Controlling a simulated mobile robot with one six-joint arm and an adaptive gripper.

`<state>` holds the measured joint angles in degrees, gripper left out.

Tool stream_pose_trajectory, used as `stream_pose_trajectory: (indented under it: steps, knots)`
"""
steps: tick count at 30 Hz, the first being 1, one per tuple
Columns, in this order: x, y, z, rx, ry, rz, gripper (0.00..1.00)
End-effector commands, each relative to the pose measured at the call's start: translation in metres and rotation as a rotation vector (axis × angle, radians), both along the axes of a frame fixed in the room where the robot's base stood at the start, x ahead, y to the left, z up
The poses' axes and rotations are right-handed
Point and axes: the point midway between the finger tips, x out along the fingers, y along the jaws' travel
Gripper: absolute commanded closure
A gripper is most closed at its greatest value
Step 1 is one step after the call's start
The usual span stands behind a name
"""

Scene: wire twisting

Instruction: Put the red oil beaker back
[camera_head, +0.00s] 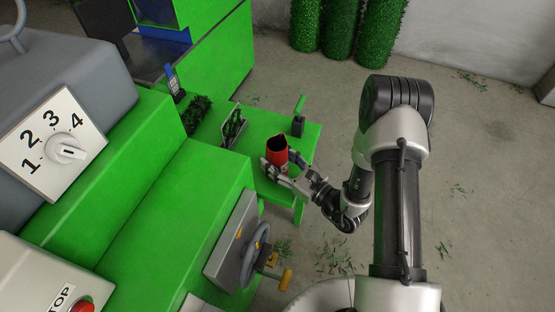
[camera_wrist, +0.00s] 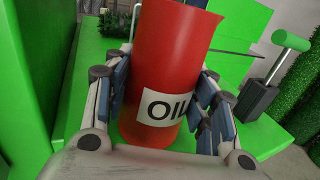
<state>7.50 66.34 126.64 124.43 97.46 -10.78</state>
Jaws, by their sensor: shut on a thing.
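The red oil beaker (camera_head: 277,151) stands upright at the green side shelf (camera_head: 305,139) of the machine. In the wrist view the beaker (camera_wrist: 173,55) fills the middle, with a white "OIL" label facing the camera. My gripper (camera_head: 276,165) reaches in from the right. In the wrist view my gripper (camera_wrist: 165,105) has a finger on each side of the beaker and is shut on it. The beaker's base appears at the shelf's surface, but I cannot tell if it bears on it.
A green-handled tool in a dark block (camera_head: 298,124) stands behind the beaker, at right in the wrist view (camera_wrist: 262,85). A dark wire rack (camera_head: 233,127) is to its left. A handwheel (camera_head: 257,246) sits in front. Open floor lies to the right.

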Motion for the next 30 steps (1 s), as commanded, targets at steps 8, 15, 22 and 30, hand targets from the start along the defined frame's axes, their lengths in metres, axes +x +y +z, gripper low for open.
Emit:
stream_pose_trajectory:
  steps: [8,15,22,30]
  knots:
    - [0.000,0.000,-0.002,-0.001,0.001,0.000,0.36]
    - [0.000,0.000,-0.002,-0.001,0.001,0.000,0.29]
    - [0.000,0.000,0.000,-0.001,0.001,0.000,0.29]
    - [-0.026,-0.032,0.002,0.001,0.005,-0.009,0.29]
